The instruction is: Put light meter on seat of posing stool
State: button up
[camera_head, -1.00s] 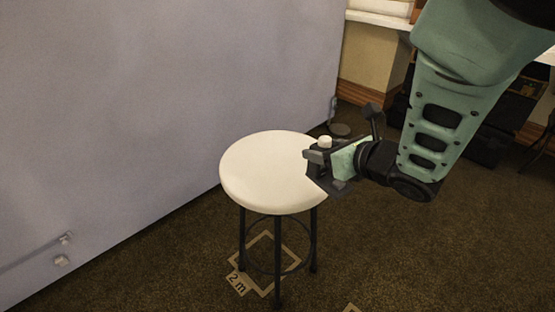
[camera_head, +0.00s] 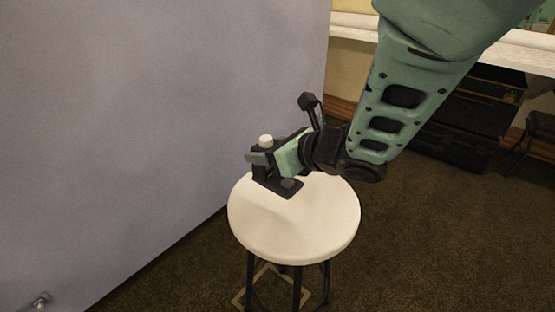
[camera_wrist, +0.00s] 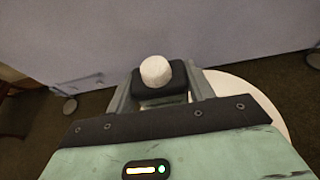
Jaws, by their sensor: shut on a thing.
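The light meter is a small dark body with a white dome (camera_head: 265,140). It also shows in the wrist view, dome up, as a dark block (camera_wrist: 180,76) between the two fingers. My gripper (camera_head: 269,165) is shut on the light meter, over the far left part of the stool's seat. The posing stool has a round cream seat (camera_head: 300,225) on dark legs; the seat also shows at the right in the wrist view (camera_wrist: 250,95). The fingers hide the meter's lower part, so I cannot tell whether it touches the seat.
A large grey-lilac panel (camera_head: 150,100) stands close behind and left of the stool. A white-topped counter (camera_head: 470,50) with dark cases (camera_head: 460,120) beneath is at the back right. The near and right parts of the seat are bare. Brown carpet is open at the right.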

notch_tip(320, 180, down, 9)
jog(key=shift+f+b, duration=0.1)
jog(key=shift+b, duration=1.15)
jog(key=o, duration=1.2)
jog(key=shift+f, duration=0.1)
jog(key=shift+o, duration=0.2)
